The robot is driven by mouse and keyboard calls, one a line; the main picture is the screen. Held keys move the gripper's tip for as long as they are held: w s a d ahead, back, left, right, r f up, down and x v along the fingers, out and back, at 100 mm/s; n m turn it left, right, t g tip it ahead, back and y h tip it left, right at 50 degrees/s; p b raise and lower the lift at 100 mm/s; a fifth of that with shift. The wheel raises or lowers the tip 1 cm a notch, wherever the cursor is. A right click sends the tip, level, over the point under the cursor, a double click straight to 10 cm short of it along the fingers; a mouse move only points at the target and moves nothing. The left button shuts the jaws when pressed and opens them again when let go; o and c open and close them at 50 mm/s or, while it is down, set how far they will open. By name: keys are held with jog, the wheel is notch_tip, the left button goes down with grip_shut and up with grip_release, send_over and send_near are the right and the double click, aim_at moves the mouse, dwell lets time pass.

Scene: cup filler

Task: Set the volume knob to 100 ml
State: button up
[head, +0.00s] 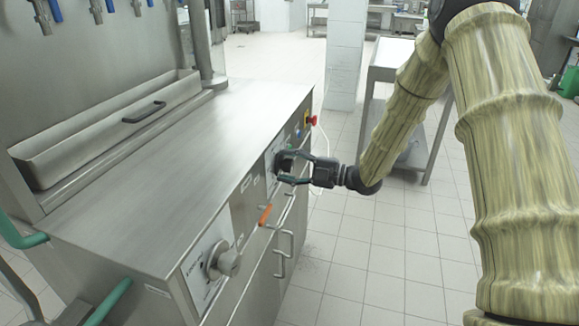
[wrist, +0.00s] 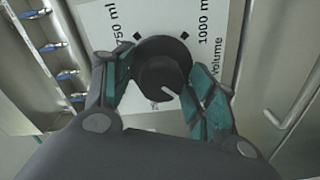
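The black volume knob (wrist: 163,75) sits on a white dial plate (wrist: 113,20) in the wrist view. The plate reads "750 ml" at upper left, "1000 ml" at upper right and "Volume" at the right. A short white mark on the knob points down and right in the picture. The rest of the scale, with any 100 ml mark, is hidden or out of view. My gripper (wrist: 160,85) straddles the knob, one teal-padded finger on each side. The fingers look spread; contact is hard to tell. In the head view my gripper (head: 281,169) is at the machine's front panel.
A large grey knob (head: 222,262) is on the nearer front panel. An orange-handled lever (head: 265,214) sits between it and my gripper. A red button (head: 312,120) is beyond the gripper. Door handles (head: 282,255) stick out below.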

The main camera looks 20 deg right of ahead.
jog(key=v, duration=1.2)
jog(key=shift+f, duration=0.15)
dwell(0.4)
